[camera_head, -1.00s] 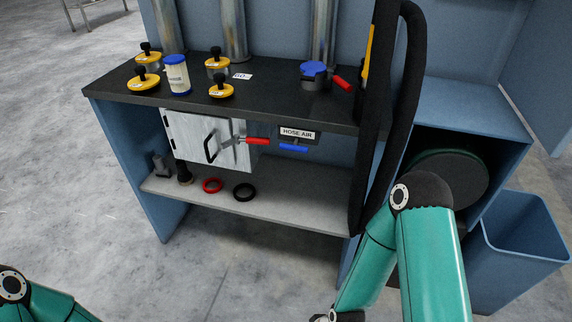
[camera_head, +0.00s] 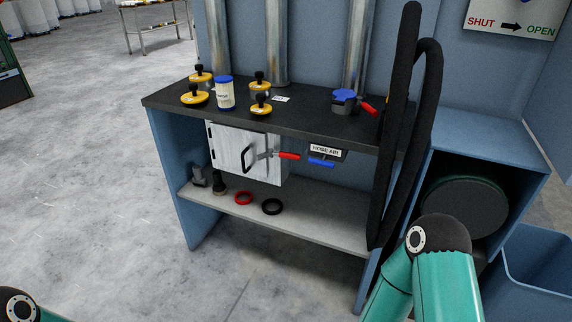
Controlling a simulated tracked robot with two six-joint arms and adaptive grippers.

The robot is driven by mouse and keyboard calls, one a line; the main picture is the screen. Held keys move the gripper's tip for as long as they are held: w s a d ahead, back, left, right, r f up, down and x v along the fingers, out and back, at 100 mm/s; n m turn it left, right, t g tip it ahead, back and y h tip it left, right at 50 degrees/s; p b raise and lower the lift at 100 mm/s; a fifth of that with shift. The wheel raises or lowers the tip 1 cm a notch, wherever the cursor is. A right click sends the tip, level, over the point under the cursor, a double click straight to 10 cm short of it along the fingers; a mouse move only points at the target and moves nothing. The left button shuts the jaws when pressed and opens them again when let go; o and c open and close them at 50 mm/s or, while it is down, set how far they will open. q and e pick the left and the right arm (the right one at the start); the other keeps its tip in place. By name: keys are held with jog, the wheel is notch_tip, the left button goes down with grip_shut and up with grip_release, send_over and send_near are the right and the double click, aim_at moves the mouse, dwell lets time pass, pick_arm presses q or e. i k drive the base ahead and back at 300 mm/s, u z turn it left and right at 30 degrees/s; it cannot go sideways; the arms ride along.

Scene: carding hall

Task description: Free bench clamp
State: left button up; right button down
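A blue-topped fitting (camera_head: 344,100) with a red handle (camera_head: 369,109) sits at the right of the dark bench top (camera_head: 310,121). Below the top, a white box (camera_head: 228,143) has a black pull handle and a metal latch or clamp (camera_head: 265,155) with a red grip (camera_head: 288,156). I cannot tell which of these is the bench clamp. My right arm reaches in at lower right and part of my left arm shows at lower left. Both grippers are outside the view.
Several yellow, black-knobbed pieces (camera_head: 194,97) and a blue-lidded jar (camera_head: 225,95) stand on the bench. A "HOSE AIR" plate (camera_head: 325,150) with a blue lever is under it. Red (camera_head: 243,198) and black rings (camera_head: 272,207) lie on the shelf. A black hose (camera_head: 392,150) hangs at right.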

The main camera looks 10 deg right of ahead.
aim_at(270, 153)
jog(key=u, duration=0.05)
jog(key=i, duration=0.85)
jog(key=z, duration=0.1)
